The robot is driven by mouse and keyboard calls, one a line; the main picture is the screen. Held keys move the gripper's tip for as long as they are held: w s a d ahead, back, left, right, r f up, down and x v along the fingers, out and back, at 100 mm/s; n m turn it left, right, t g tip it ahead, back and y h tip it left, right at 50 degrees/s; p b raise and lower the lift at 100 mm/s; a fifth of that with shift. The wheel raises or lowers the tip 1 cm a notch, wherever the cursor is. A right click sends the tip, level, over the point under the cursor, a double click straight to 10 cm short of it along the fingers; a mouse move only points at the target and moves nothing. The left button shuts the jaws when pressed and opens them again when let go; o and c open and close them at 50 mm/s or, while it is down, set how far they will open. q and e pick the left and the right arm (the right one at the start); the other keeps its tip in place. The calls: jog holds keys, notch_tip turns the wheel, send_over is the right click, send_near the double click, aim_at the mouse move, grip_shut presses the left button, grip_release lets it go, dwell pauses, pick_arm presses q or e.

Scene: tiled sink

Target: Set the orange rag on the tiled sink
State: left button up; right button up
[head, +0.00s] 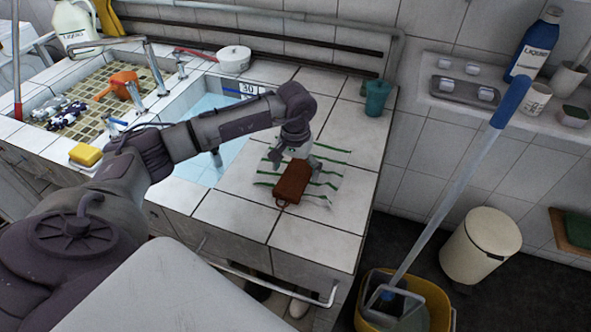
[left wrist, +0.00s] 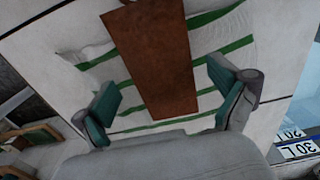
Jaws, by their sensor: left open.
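In the left wrist view the brown-orange piece (left wrist: 155,55) lies between the two green-padded fingers of my left gripper (left wrist: 163,90), with gaps on both sides. I cannot tell how high the fingers are above it. My right gripper is not in view.
A water-filled basin (head: 215,107) lies left of the cloth. A teal cup (head: 376,98) stands behind it, and a white pot (head: 234,58) at the back. A mop handle (head: 455,190) leans from a yellow bucket (head: 437,300) at the right. Bare tile surrounds the cloth.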

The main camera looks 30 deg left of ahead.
aim_at(296, 177)
pick_arm(q)
notch_tip(296, 177, up, 12)
jog(key=b, duration=0.3)
jog(key=shift+s, duration=0.1)
dwell(0.4)
